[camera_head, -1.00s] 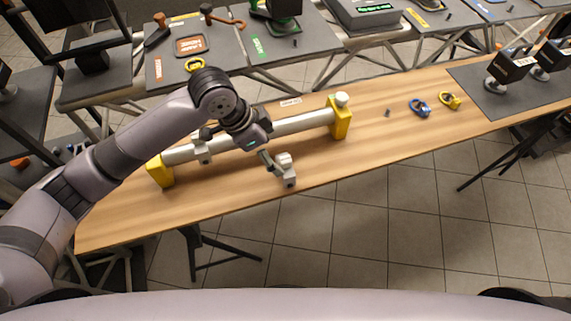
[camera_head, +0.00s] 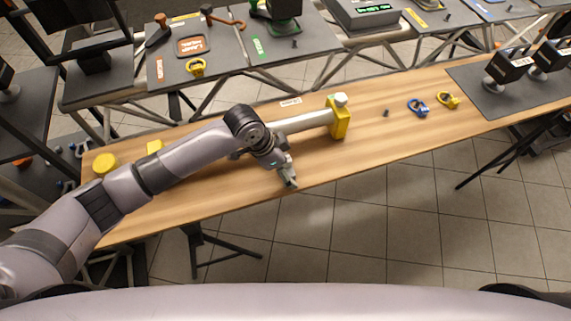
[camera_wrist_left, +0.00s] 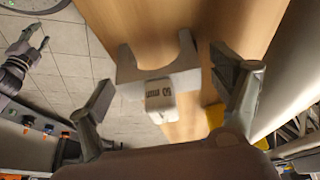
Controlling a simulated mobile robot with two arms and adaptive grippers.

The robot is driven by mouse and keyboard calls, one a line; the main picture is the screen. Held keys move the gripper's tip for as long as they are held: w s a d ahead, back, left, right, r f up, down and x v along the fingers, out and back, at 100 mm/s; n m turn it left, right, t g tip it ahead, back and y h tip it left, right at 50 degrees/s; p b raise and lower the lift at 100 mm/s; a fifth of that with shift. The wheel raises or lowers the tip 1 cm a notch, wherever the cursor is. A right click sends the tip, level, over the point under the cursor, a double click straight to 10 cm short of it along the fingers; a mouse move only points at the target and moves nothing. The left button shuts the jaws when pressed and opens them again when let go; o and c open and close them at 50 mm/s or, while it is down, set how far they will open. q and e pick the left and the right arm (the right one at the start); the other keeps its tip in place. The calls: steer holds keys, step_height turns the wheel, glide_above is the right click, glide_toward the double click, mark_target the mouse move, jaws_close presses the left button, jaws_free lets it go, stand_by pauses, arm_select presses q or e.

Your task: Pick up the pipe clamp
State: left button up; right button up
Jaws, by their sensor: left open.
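The pipe clamp (camera_wrist_left: 158,96) is a pale grey, U-shaped piece with a size label, seen in the left wrist view with its open mouth away from my palm. In the head view the clamp (camera_head: 289,177) shows partly at the table's front edge, under my left gripper (camera_head: 279,165). In the wrist view my left gripper (camera_wrist_left: 168,92) is open, with one finger on each side of the clamp and visible gaps. My right gripper (camera_wrist_left: 37,42) shows small at the upper left of the wrist view, fingers apart and empty; it is outside the head view.
A grey pipe (camera_head: 305,122) runs to a yellow stand (camera_head: 339,121) on the wooden table (camera_head: 375,150). My left arm covers much of it. A yellow disc (camera_head: 105,163) lies at the left. Blue (camera_head: 418,108) and yellow (camera_head: 448,100) rings lie at the right.

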arm_select(q)
steer(key=shift+c, duration=0.4)
steer(key=shift+r, duration=0.1)
steer(key=c, duration=1.5)
